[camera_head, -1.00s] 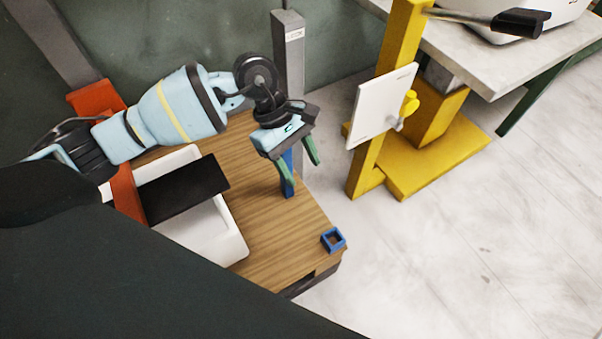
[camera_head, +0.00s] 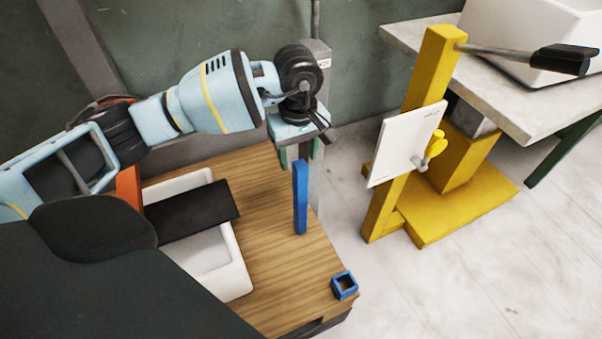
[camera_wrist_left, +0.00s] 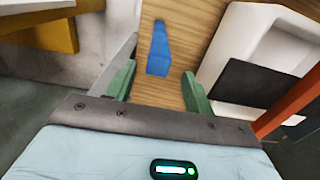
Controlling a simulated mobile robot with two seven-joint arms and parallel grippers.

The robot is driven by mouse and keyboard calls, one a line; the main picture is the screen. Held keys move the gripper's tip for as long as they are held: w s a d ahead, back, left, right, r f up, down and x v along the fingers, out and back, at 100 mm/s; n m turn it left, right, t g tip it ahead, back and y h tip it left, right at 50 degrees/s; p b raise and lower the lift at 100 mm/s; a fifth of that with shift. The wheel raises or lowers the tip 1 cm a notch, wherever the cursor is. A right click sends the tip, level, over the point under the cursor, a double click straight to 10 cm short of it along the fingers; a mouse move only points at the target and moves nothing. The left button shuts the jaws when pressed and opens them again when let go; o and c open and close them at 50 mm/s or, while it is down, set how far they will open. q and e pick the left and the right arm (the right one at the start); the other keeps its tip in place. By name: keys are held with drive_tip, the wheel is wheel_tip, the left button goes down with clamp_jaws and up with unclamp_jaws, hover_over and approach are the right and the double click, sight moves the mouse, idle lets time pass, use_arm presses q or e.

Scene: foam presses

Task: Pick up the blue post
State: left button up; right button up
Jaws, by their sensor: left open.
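The blue post (camera_head: 300,198) stands upright on the wooden table top, near its right edge. In the left wrist view the blue post (camera_wrist_left: 158,48) shows ahead of the fingers, in the space between them. My left gripper (camera_head: 300,155) is open and empty, above and behind the post in the head view. Its two green fingers show apart in the left wrist view (camera_wrist_left: 157,82), with the post not held. My right gripper is not in view.
A small blue square socket (camera_head: 344,285) sits at the table's front right corner. A white tray (camera_head: 236,266) with a dark panel (camera_head: 192,212) is left of the post. A yellow stand (camera_head: 425,85) with a white plate (camera_head: 407,143) stands to the right.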

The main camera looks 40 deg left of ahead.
sight(300, 164)
use_arm(q)
drive_tip(key=shift+f, duration=0.15)
wheel_tip(300, 164, down, 5)
drive_tip(key=shift+w+d+r+b, duration=0.1)
drive_tip(key=shift+d+b, duration=0.05)
drive_tip(key=shift+b, duration=0.6)
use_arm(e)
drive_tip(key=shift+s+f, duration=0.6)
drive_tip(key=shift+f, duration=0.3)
use_arm(q)
drive_tip(key=shift+c, duration=0.4)
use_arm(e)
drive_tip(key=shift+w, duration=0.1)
use_arm(q)
drive_tip(key=shift+c, duration=1.2)
clamp_jaws()
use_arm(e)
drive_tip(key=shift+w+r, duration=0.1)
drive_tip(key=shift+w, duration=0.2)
